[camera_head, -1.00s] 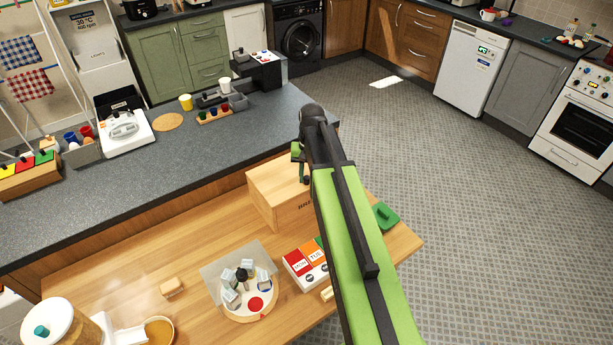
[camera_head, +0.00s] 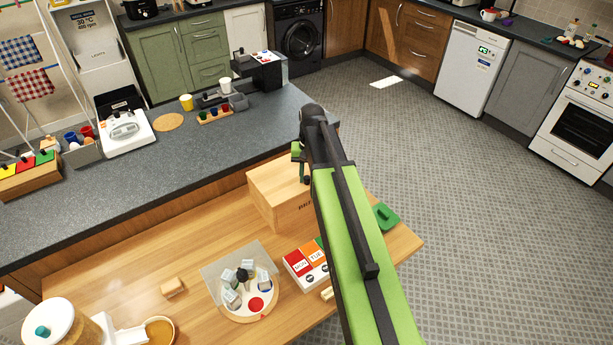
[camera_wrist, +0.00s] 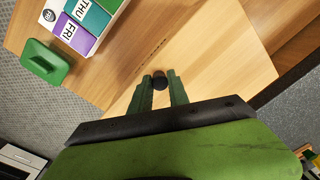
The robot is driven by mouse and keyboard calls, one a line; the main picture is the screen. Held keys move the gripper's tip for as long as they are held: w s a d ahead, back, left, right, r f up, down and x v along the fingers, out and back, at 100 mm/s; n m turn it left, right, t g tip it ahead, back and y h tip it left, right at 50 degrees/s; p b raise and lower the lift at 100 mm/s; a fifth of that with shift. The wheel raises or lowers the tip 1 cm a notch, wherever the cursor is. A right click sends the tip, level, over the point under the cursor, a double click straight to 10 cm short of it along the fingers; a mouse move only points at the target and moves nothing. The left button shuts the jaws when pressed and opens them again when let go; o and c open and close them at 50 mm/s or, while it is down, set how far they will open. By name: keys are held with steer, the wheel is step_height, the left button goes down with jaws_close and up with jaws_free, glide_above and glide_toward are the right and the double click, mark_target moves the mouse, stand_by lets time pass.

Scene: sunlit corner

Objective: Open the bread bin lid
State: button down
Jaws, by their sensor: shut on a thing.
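The bread bin (camera_head: 268,188) is a pale wooden box on the wooden table, with dark lettering on its front. Its pale wooden lid surface (camera_wrist: 215,45) fills the middle of the wrist view, with a small dark round knob (camera_wrist: 160,81). My gripper (camera_wrist: 161,88) has its two green fingers on either side of the knob and is shut on it. In the head view my gripper (camera_head: 302,168) is at the bin's right side, mostly hidden by my arm. The lid looks closed; a small gap cannot be told.
A pill organiser (camera_head: 303,262) and a round turntable with small jars (camera_head: 250,303) stand in front of the bin. A green lidded thing (camera_head: 386,216) is at the table's right edge. The grey counter (camera_head: 150,185) runs behind. Free table lies left of the bin.

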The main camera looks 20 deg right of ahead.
steer(key=w+a+r+p, duration=0.2)
steer(key=w+r+p, duration=1)
steer(key=w+r, duration=0.1)
steer(key=shift+w+a, duration=0.3)
steer(key=shift+w, duration=0.35)
steer(key=c, duration=2.1)
jaws_free()
steer(key=shift+w+a+f, duration=0.1)
steer(key=shift+w+f, duration=0.05)
steer(key=shift+w, duration=0.05)
steer(key=shift+o, duration=1.3)
steer(key=shift+a, duration=0.25)
steer(key=shift+o, duration=1.2)
steer(key=shift+s, duration=0.1)
steer(key=o, duration=0.3)
steer(key=shift+s+d, duration=0.1)
steer(key=shift+d, duration=0.25)
steer(key=shift+a, duration=0.2)
